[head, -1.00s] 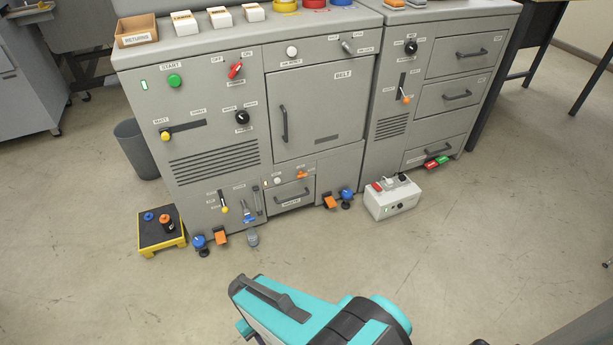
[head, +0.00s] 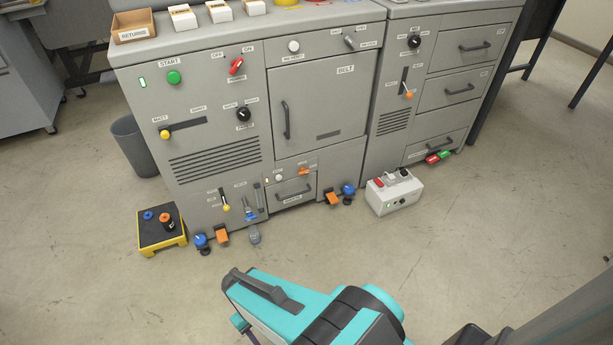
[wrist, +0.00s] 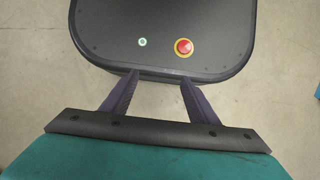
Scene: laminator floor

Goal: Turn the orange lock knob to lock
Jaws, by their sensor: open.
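The small orange lock knob (head: 304,171) is on the front of the grey machine, just above the right part of the small lower drawer (head: 293,190). Its label is too small to read, so I cannot tell its setting. In the wrist view my gripper (wrist: 158,79) is open, with two dark purple fingers apart and nothing between them. It is over my own dark base, well away from the knob. In the head view my teal arm shows at the bottom, in front of the machine, and the fingertips are mostly hidden.
Orange pedals (head: 222,236) and blue knobs (head: 348,194) stick out low along the machine's front. A yellow-edged black platform (head: 162,231) stands at left, near a grey bin (head: 134,146). A white switch box (head: 394,193) sits on the floor at right. The floor before the machine is clear.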

